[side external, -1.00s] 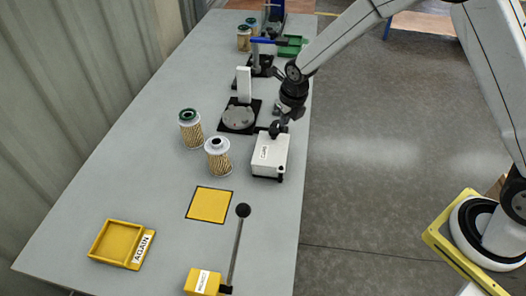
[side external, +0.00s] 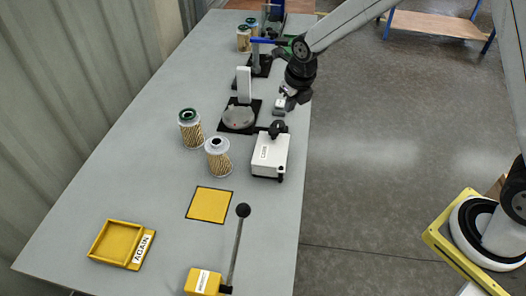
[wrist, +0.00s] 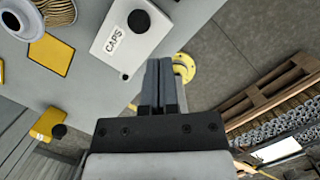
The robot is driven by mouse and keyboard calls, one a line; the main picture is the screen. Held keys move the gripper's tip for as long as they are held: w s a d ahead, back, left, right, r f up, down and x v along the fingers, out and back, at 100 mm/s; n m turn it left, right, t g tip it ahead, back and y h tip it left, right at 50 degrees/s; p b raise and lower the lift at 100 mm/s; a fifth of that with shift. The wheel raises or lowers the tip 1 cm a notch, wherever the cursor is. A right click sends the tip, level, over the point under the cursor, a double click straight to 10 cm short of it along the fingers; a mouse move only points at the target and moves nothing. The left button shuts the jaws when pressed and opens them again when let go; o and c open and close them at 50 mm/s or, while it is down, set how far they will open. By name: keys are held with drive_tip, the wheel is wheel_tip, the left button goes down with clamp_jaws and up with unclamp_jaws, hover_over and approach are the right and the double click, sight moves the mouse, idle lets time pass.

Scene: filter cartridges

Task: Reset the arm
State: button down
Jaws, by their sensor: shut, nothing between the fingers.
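My gripper (side external: 285,103) hangs over the right side of the table, past the far end of the white CAPS box (side external: 270,155). In the wrist view the fingers of my gripper (wrist: 159,64) are shut together with nothing between them. The CAPS box also shows in the wrist view (wrist: 122,40), up and left of the fingertips and apart from them. It has a dark round knob on top. Two filter cartridges stand upright left of the box: one with a green top (side external: 190,129) and one with a pale top (side external: 217,158).
A black fixture with a grey disc (side external: 238,117) and upright white block stands left of my gripper. Nearer are a yellow square (side external: 209,204), a yellow AGAIN tray (side external: 97,243) and a black-knobbed lever (side external: 237,245). More cartridges (side external: 243,40) stand at the far end.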

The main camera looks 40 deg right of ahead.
drive_tip(key=s+d+n, duration=0.3)
drive_tip(key=s+n, duration=0.7)
drive_tip(key=n, duration=0.8)
drive_tip(key=s+d+r+n, duration=0.1)
drive_tip(key=s+d+n, duration=0.1)
drive_tip(key=s+n, duration=0.8)
drive_tip(key=n, duration=0.7)
drive_tip(key=shift+d+n, duration=0.4)
